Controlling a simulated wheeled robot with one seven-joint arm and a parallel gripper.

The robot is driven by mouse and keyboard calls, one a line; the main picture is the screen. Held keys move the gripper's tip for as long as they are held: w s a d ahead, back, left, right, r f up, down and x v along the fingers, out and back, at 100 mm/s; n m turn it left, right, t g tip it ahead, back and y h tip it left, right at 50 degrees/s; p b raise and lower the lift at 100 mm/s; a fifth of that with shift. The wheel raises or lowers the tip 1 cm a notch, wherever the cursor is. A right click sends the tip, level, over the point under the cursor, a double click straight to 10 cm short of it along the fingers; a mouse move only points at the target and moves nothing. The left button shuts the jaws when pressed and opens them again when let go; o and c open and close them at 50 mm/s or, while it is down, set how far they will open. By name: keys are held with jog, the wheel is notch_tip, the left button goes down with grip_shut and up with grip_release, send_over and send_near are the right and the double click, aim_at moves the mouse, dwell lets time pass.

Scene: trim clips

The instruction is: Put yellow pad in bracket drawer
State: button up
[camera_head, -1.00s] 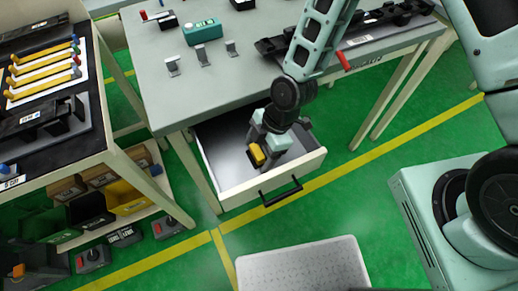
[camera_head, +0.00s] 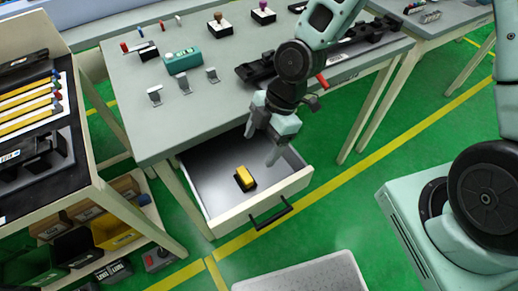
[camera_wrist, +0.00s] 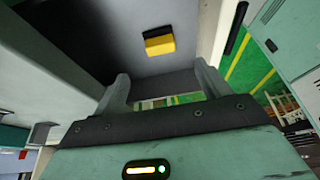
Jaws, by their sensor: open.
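The yellow pad (camera_head: 245,177), a small yellow block with a dark base, lies on the floor of the open bracket drawer (camera_head: 217,195). The drawer is pulled out from under the grey workbench (camera_head: 135,95). My gripper (camera_head: 262,147) is open and empty, above the back right part of the drawer, apart from the pad. In the wrist view the pad (camera_wrist: 159,44) lies beyond the spread fingers of my gripper (camera_wrist: 165,85), with nothing between them.
The drawer's black handle (camera_head: 270,216) faces the green floor. Metal brackets (camera_head: 183,84), a teal box (camera_head: 183,61) and a dark rail (camera_head: 340,50) sit on the bench. A shelf rack (camera_head: 70,150) stands at left.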

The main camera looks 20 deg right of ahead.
jog(key=s+d+r+m+h, duration=0.1)
jog(key=s+r+m, duration=0.5)
jog(key=r, duration=0.2)
jog(key=s+d+r+m+t+h, duration=0.1)
jog(key=s+d+r+m+h, duration=0.1)
jog(key=s+r+m, duration=0.4)
notch_tip(320, 180, up, 3)
jog(key=shift+s+d+f+m+h, duration=0.2)
jog(key=shift+d+m+h, duration=0.1)
jog(key=shift+m, duration=0.5)
